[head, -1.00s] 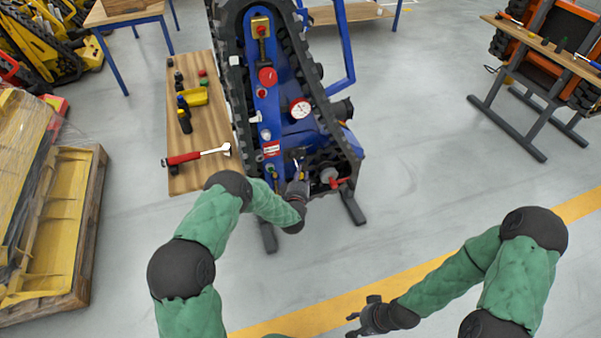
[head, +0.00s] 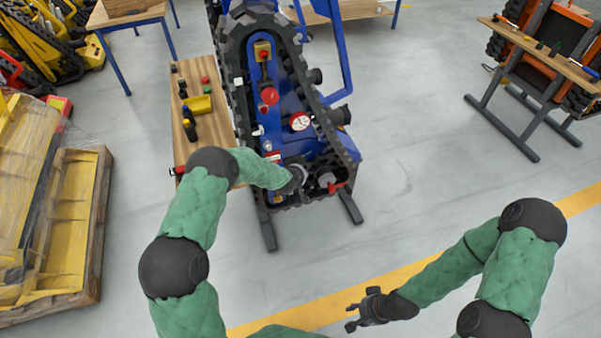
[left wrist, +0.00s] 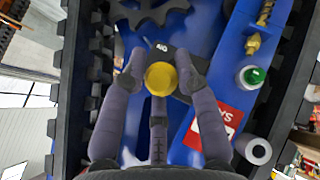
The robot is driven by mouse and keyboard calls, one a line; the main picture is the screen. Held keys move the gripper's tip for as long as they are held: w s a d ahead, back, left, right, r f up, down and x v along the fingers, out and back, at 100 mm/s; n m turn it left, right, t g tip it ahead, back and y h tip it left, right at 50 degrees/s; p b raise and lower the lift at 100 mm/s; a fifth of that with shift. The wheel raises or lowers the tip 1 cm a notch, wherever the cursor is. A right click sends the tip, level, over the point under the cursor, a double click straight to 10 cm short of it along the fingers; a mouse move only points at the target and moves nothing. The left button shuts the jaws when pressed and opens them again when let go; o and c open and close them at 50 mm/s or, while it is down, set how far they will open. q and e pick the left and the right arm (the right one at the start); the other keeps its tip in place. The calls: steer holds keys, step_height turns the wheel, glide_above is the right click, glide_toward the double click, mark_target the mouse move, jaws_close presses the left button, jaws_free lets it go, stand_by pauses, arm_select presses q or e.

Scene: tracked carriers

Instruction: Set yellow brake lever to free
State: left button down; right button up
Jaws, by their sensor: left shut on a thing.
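The yellow brake lever (left wrist: 160,78) shows in the left wrist view as a round yellow knob in front of a dark plate on the blue carrier. My left gripper (left wrist: 160,88) has its fingers closed around the knob, and they hide the lever's shaft. In the head view my left gripper (head: 298,178) is at the near end of the blue tracked carrier (head: 283,120), and the lever is hidden there. The lever's setting cannot be read. My right gripper (head: 366,308) is empty, with its fingers apart, over the floor.
A red-handled valve (head: 335,187) sits just right of my left gripper. The left wrist view shows a green button (left wrist: 252,76) and a red label (left wrist: 210,125) close by. A wooden bench (head: 212,130) with small parts stands left of the carrier.

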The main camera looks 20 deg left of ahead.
arm_select(q)
steer(key=shift+w+a+r, duration=0.2)
steer(key=shift+w+r, duration=0.05)
steer(key=shift+r, duration=0.25)
steer(key=shift+w+a+r, duration=0.15)
steer(key=shift+w+r, duration=0.05)
steer(key=shift+r, duration=0.25)
stand_by(1.2)
stand_by(0.4)
steer(key=c, duration=1)
jaws_free()
steer(key=shift+f, duration=0.1)
steer(key=shift+c, duration=0.2)
steer(key=shift+s+d+f, duration=0.15)
steer(key=shift+s+f, duration=0.05)
steer(key=shift+f, duration=0.05)
steer(key=v, duration=1.2)
steer(key=shift+f, duration=0.1)
